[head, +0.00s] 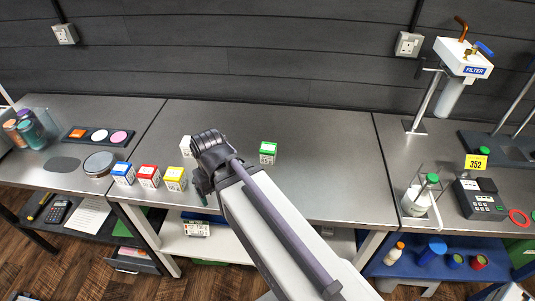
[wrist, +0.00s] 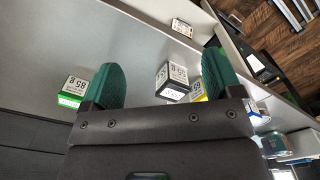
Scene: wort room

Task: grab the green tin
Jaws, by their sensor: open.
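The green tin (head: 267,153) is a small box-shaped thing with a green top and a white printed label. It stands on the middle bench, right of my arm's end in the head view. In the wrist view the green tin (wrist: 72,92) lies left of the left finger, outside the jaws. My gripper (wrist: 165,75) is open, its two teal fingers wide apart. A dark box with white labels (wrist: 173,80) shows between the fingers in that view; I cannot tell its depth from them. In the head view my wrist hides most of the fingers.
Blue (head: 123,174), red (head: 149,176) and yellow (head: 175,178) boxes stand in a row left of my arm. A round tin (head: 99,164) sits further left. The bench (head: 320,170) right of the green tin is clear. A filter stand (head: 428,98) rises at the right.

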